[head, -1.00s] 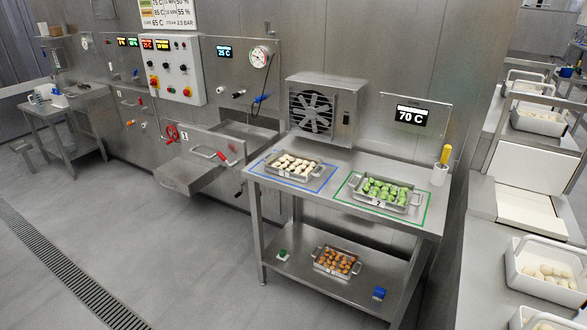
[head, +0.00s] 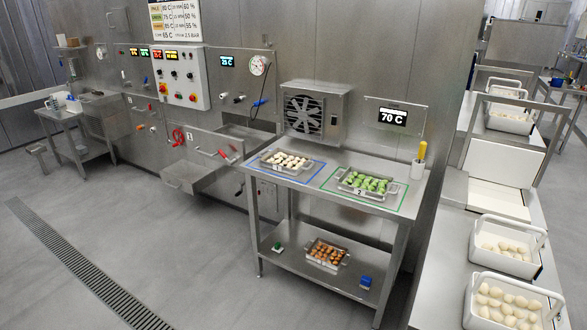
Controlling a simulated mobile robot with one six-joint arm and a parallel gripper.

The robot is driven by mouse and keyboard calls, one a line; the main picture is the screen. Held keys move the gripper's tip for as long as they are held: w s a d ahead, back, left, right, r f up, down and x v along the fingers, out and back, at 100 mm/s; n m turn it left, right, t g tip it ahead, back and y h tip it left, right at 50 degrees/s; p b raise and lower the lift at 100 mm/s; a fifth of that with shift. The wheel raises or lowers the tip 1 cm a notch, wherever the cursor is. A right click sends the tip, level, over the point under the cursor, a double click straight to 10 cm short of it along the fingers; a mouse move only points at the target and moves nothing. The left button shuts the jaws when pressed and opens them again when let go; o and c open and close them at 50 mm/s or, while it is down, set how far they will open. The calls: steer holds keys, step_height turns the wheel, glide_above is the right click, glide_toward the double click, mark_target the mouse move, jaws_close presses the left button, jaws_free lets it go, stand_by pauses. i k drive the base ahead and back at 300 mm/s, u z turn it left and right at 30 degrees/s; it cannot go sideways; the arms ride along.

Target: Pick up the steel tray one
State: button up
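The steel tray one (head: 277,170) sits on the upper shelf of a steel table, inside a blue outlined square. It holds pale filled pasta and has a small label at its front that looks like a 1. Tray two (head: 343,187), with green pasta and a label 2, sits to its right inside a green outline. A third steel tray (head: 318,262) with brown-orange pieces stands on the lower shelf. My gripper is not in view.
The steel table (head: 400,212) stands against the wall, below a fan unit (head: 316,112) and a 70 C display (head: 393,117). Grey floor (head: 190,260) in front is clear.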

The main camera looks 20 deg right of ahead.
mark_target(292, 163)
steer(key=u, duration=0.65)
steer(key=i, duration=1.65)
steer(key=z, duration=0.15)
